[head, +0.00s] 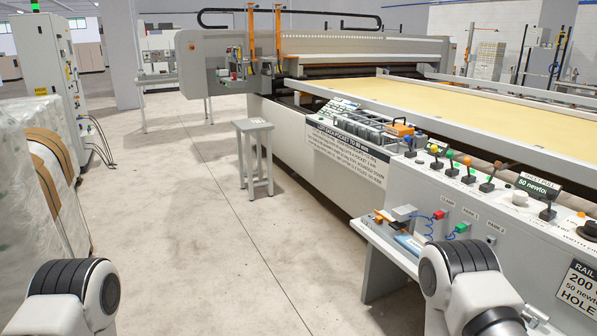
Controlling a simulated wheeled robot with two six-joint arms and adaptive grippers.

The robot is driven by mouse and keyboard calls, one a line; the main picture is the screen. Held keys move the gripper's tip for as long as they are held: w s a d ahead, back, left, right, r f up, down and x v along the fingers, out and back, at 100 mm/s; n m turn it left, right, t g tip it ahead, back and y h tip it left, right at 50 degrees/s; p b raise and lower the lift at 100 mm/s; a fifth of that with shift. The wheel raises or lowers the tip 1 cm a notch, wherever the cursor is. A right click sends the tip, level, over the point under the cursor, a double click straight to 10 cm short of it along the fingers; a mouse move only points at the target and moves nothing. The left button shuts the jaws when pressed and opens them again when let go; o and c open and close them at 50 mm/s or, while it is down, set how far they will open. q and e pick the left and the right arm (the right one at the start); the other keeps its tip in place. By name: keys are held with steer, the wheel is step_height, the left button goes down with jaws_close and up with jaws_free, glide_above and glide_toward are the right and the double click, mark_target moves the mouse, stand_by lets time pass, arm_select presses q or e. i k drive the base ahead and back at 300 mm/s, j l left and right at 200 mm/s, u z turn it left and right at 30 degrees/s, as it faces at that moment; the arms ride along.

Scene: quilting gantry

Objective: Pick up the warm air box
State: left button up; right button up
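I cannot tell for sure which thing is the warm air box. A small box with an orange top (397,130) sits at the right end of a row of grey bins (365,126) on the machine's side ledge. A small grey box (404,212) sits on the low side shelf (374,235), among other small items. Only links of my two arms show, at the bottom left and bottom right. Neither gripper is in view, so I see no fingers near these things.
The long quilting machine (345,155) fills the right side, with a lever panel (470,205) in front. A small grey stool (254,128) stands beside it. Wrapped rolls (30,180) and a tall cabinet (48,70) stand left. The floor between (190,220) is clear.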

mark_target(399, 129)
steer(key=i+z, duration=0.1)
steer(key=i, duration=0.55)
steer(key=i+j, duration=0.15)
steer(key=i, duration=0.5)
steer(key=i+z, duration=0.15)
steer(key=i, duration=0.5)
